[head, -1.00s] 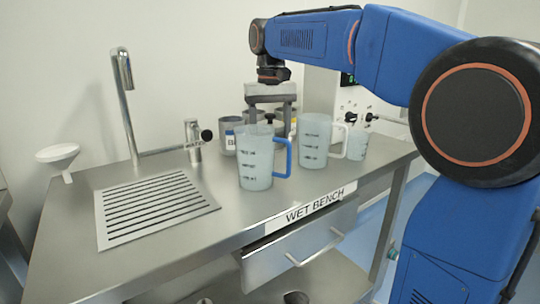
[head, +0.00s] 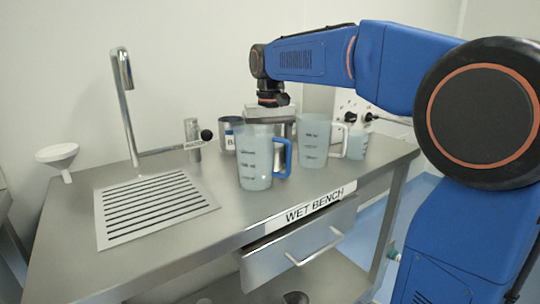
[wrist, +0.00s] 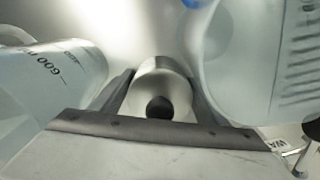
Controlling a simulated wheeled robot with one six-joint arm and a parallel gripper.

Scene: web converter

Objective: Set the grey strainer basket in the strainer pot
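My gripper (head: 270,115) is lowered among the vessels at the back of the wet bench. Its fingertips are hidden behind the blue-handled jug in the head view. In the wrist view its two dark fingers (wrist: 162,88) stand apart, one on each side of a grey metal, rounded piece with a black knob (wrist: 160,108). I cannot tell for certain whether this is the strainer basket, or whether the fingers touch it. A steel pot (head: 228,133) with a partly hidden label stands left of the gripper. I cannot tell whether it is the strainer pot.
The blue-handled jug (head: 256,165) and a white-handled jug (head: 313,145) stand close in front and to the right. A small beaker (head: 357,145) is further right. A tap (head: 124,95), valve (head: 193,140), drain grate (head: 155,205) and funnel (head: 58,158) are left. The front bench is clear.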

